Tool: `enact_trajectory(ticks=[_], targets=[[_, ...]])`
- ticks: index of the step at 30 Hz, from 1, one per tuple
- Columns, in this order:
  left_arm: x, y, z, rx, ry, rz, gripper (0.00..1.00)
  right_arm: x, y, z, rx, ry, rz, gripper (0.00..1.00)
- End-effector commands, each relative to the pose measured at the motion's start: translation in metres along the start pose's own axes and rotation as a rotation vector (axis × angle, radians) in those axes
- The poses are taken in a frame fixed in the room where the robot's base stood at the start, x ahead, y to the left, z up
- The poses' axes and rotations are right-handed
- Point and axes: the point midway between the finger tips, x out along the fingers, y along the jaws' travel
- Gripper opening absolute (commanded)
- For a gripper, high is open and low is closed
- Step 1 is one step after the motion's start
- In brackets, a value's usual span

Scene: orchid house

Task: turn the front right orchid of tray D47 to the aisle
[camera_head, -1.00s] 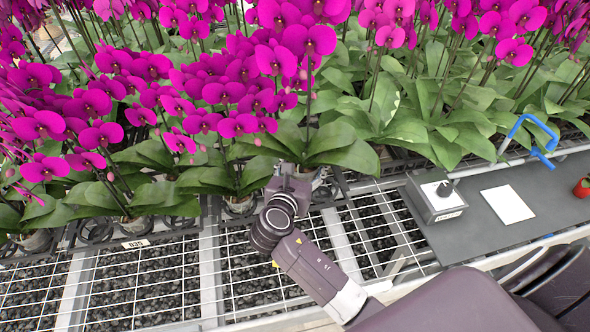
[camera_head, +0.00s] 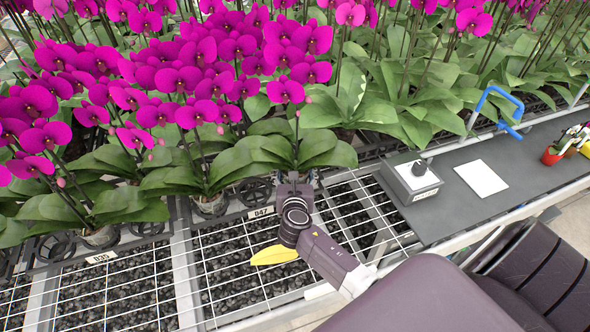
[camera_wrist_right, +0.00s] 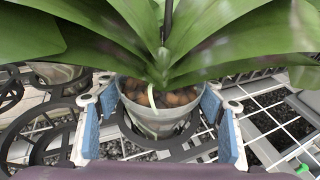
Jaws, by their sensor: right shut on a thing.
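The front right orchid (camera_head: 325,150) of the tray labelled D47 (camera_head: 261,212) has broad green leaves and magenta blossoms, several showing their faces toward my camera. Its translucent grey pot (camera_wrist_right: 160,118), filled with bark, stands in a dark ring of the tray (camera_wrist_right: 150,150). My right gripper (camera_head: 294,182) is low at the front of this orchid, under its leaves. My left gripper is not in view.
Neighbouring orchids (camera_head: 205,175) stand close on the left and behind. A grey box (camera_head: 410,180), white card (camera_head: 481,178) and blue-handled tool (camera_head: 498,103) are on the right shelf.

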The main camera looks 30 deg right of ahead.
Motion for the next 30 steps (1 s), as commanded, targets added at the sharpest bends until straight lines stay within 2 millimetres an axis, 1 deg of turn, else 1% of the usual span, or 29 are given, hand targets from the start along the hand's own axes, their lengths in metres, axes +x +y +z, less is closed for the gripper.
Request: enact_trajectory(ticks=[1,11,29,30], targets=[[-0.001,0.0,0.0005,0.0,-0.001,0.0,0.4,0.0,-0.0002,0.0026,-0.005,-0.004,0.014,0.04],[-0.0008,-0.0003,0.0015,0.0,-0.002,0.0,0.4,-0.0002,0.0012,0.0021,-0.007,-0.003,0.026,0.04],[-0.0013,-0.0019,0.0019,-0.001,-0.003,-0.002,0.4,0.0011,0.0011,-0.0028,-0.007,-0.003,0.026,0.04],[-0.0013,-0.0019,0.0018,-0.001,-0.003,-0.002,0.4,0.0011,0.001,-0.0028,-0.007,-0.003,0.026,0.63]])
